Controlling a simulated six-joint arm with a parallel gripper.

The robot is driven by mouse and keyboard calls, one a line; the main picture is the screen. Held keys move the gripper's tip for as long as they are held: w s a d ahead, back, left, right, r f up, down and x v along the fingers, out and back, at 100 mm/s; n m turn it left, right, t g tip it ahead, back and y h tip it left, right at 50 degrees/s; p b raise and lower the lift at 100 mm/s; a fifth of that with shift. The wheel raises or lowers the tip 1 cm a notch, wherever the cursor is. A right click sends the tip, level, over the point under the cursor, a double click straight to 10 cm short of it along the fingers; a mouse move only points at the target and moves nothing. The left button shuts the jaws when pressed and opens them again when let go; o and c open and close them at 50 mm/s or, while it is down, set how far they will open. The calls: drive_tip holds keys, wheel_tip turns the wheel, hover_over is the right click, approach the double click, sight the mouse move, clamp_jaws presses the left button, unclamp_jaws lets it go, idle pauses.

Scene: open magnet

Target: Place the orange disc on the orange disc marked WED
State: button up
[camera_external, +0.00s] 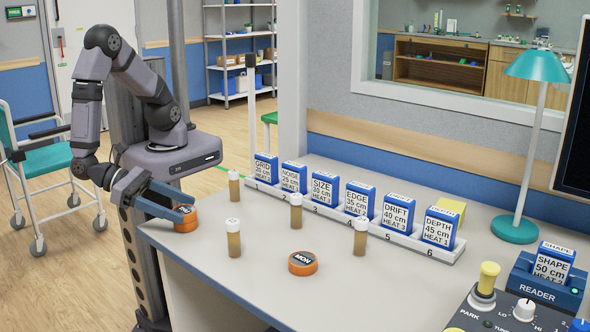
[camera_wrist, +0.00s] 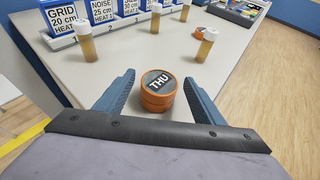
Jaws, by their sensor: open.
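An orange disc with a dark top marked THU (camera_wrist: 158,82) stands on the table between my gripper's fingers in the wrist view. A seam around its side looks like two discs stacked, and any lower label is hidden. It also shows in the external view (camera_external: 186,222), near the table's left corner. My gripper (camera_wrist: 158,100) is open, with one blue finger on each side of the stack; gaps show on both sides. In the external view my gripper (camera_external: 180,205) is low over that corner. Another orange disc (camera_external: 303,263) lies farther right, its label seemingly MON. I see no WED label.
Amber vials with white caps stand around the discs, including one nearby (camera_external: 233,238) and one at right (camera_external: 360,238). A white rack (camera_external: 330,220) of blue boxes runs along the back. A console (camera_external: 515,310) and reader (camera_external: 540,285) stand at right.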

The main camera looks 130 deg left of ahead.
drive_tip(key=v, duration=1.2)
drive_tip(key=shift+f, duration=0.15)
drive_tip(key=w+a+r+n+g+h+p, duration=0.1)
drive_tip(key=a+r+n+g+h+p, duration=0.1)
drive_tip(key=a+n, duration=0.5)
drive_tip(key=w+a+r+n+g+h+p, duration=0.1)
drive_tip(key=a+r+n+g+h+p, duration=0.2)
drive_tip(key=n, duration=0.9)
drive_tip(key=w+a+r+n+g+h+p, duration=0.1)
drive_tip(key=a+n+g+p, duration=0.4)
drive_tip(key=a, duration=0.7)
drive_tip(key=r+n+h+p, duration=0.1)
drive_tip(key=n+p, duration=0.1)
drive_tip(key=n, duration=0.2)
drive_tip(key=shift+w+r+n+g+h, duration=0.15)
drive_tip(key=shift+w+n+g+h, duration=0.05)
drive_tip(key=shift+n+g+h, duration=0.2)
